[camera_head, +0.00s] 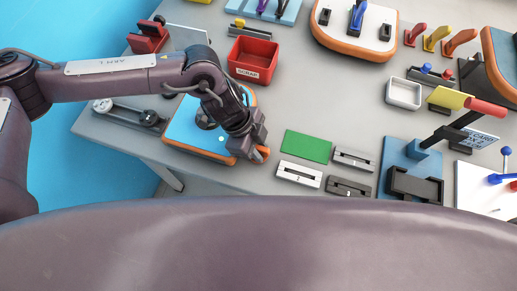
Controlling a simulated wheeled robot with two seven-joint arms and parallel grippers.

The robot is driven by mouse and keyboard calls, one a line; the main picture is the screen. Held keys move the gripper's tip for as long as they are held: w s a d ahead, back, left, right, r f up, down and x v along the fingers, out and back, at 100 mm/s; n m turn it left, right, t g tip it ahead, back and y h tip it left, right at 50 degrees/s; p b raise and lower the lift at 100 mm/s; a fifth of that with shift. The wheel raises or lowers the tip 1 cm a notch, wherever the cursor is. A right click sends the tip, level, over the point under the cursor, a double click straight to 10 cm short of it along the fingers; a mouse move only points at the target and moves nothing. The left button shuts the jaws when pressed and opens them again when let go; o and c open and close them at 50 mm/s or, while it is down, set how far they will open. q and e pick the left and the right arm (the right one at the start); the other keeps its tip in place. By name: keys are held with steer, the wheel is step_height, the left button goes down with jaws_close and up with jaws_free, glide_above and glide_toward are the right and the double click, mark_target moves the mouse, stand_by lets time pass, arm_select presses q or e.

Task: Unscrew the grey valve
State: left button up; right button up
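A small inflatable board (182,132) with a blue top and orange rim lies at the left of the table. A dark grey round piece (205,121), which looks like the grey valve, sits on it, partly hidden by my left arm. My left gripper (255,152) points down at the board's right front corner, to the right of and nearer than that piece. A small orange patch shows at its fingertips; I cannot tell whether it is held or is part of the rim. The fingers are too hidden to tell open from shut. My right gripper is not in view.
A red scrap bin (253,60) stands behind the board. A green mat (306,146) and several small slotted blocks lie to its right. A white-topped orange board (340,38) lies at the back, and a white tray (404,93) on the right. The table's middle is clear.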

arm_select(q)
steer(key=c, duration=0.5)
jaws_close()
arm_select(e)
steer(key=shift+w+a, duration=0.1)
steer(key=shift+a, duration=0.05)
